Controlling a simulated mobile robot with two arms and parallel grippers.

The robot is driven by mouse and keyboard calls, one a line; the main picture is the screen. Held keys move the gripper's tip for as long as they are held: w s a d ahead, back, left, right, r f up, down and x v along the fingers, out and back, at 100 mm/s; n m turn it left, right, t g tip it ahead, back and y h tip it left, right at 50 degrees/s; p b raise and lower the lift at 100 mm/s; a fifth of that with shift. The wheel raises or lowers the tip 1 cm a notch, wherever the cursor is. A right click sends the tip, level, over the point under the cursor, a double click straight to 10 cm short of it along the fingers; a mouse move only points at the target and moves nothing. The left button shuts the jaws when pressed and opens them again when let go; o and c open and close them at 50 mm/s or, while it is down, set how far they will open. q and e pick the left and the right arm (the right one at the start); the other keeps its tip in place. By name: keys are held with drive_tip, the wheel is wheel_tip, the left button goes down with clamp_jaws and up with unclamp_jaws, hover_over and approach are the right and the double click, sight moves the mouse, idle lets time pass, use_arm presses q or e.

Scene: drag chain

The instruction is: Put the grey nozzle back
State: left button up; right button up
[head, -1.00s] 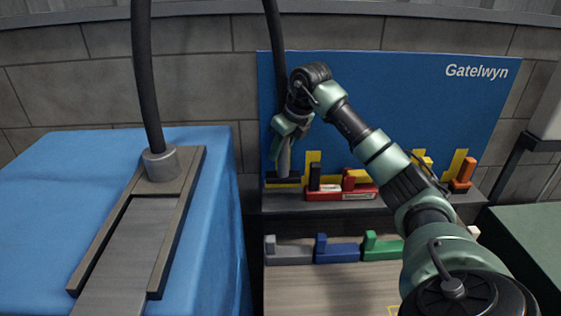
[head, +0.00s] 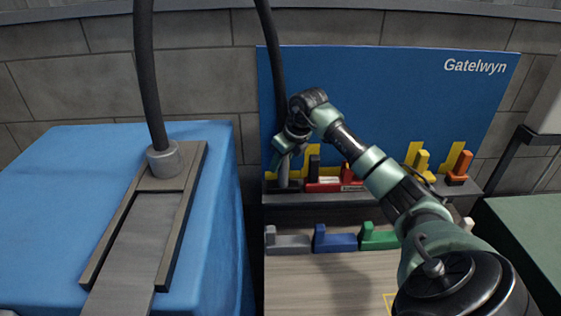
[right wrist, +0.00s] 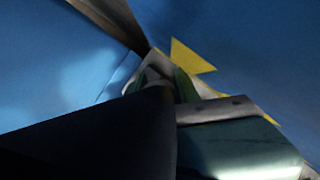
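My right gripper (head: 288,146) is in front of the left part of the blue panel (head: 390,90). It appears shut on the grey nozzle (head: 284,172), which points down below the fingers. A dark hose (head: 270,60) comes down from above to the gripper. The nozzle's lower end is at the dark holder (head: 292,187) at the left end of the rack shelf; I cannot tell whether it is fully seated. In the right wrist view, the green fingers (right wrist: 185,86) are close around a pale grey part, mostly in shadow. My left gripper is not in view.
To the right on the shelf are a red holder (head: 325,187), a yellow piece (head: 422,164) and an orange piece (head: 460,166). Grey (head: 287,243), blue (head: 336,241) and green (head: 378,239) blocks lie below. A blue-covered table (head: 60,200) stands left.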

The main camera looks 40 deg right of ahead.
drive_tip(key=shift+o, duration=0.8)
drive_tip(key=shift+r, duration=0.25)
drive_tip(key=shift+s+r, duration=0.1)
drive_tip(key=shift+r, duration=0.2)
drive_tip(key=b+v, duration=0.2)
drive_tip(key=v, duration=0.9)
drive_tip(key=shift+b, duration=0.35)
drive_tip(key=shift+r, duration=0.1)
